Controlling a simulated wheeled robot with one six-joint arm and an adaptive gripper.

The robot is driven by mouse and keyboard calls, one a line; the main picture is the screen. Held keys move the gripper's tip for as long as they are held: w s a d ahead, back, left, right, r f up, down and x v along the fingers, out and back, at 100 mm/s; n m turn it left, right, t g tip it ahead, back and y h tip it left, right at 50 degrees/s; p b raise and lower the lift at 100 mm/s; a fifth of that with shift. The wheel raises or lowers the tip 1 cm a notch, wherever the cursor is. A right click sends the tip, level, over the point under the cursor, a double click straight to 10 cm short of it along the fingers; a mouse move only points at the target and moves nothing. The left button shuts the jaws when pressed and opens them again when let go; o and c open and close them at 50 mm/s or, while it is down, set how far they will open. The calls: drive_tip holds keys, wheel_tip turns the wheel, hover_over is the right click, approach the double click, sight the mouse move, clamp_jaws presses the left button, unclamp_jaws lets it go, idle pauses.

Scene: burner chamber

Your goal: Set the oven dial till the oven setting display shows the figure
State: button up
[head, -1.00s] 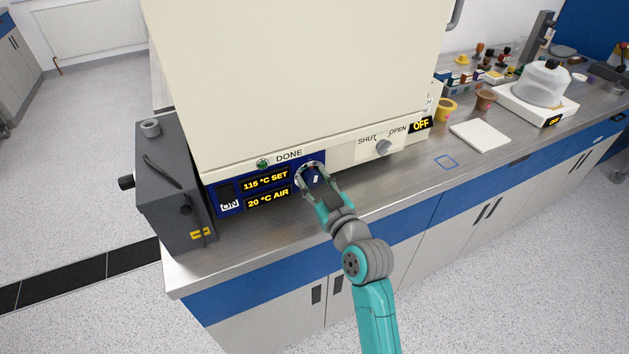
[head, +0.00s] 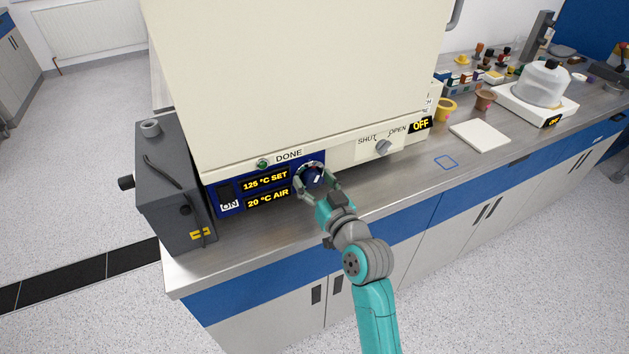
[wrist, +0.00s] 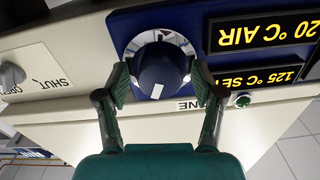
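The oven dial (head: 313,176) is a dark blue knob with a white mark and a pale ring, on the blue panel of the cream oven. In the wrist view the dial (wrist: 160,68) shows upside down, between my two fingers. My gripper (head: 321,184) stands in front of it, one finger on each side; the wrist view shows narrow gaps between the finger pads (wrist: 159,84) and the knob, so it looks open around it. The oven setting display (head: 265,180) reads 125 °C SET. The display below (head: 267,198) reads 20 °C AIR.
A green DONE button (head: 263,164) sits above the displays, and an ON switch (head: 227,194) left of them. A SHUT/OPEN knob (head: 383,148) is to the right. A dark grey box (head: 174,190) stands left of the oven. The bench front below the panel is clear.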

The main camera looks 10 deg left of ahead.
drive_tip(key=v, duration=1.2)
idle(0.5)
drive_tip(key=s+d+f+m+h, duration=0.2)
drive_tip(key=s+d+f+h, duration=0.1)
drive_tip(key=s+d+f, duration=0.5)
drive_tip(key=s+d+f+m+h, duration=0.2)
drive_tip(key=s+d+f+h, duration=0.3)
drive_tip(key=s, duration=0.4)
drive_tip(key=s+d+h, duration=0.1)
drive_tip(key=s+d, duration=0.2)
drive_tip(key=s, duration=0.8)
drive_tip(key=s+d+r+m+h, duration=0.1)
drive_tip(key=s+d, duration=0.3)
drive_tip(key=s, duration=0.8)
drive_tip(key=shift+s+r, duration=0.15)
drive_tip(key=shift+r, duration=0.1)
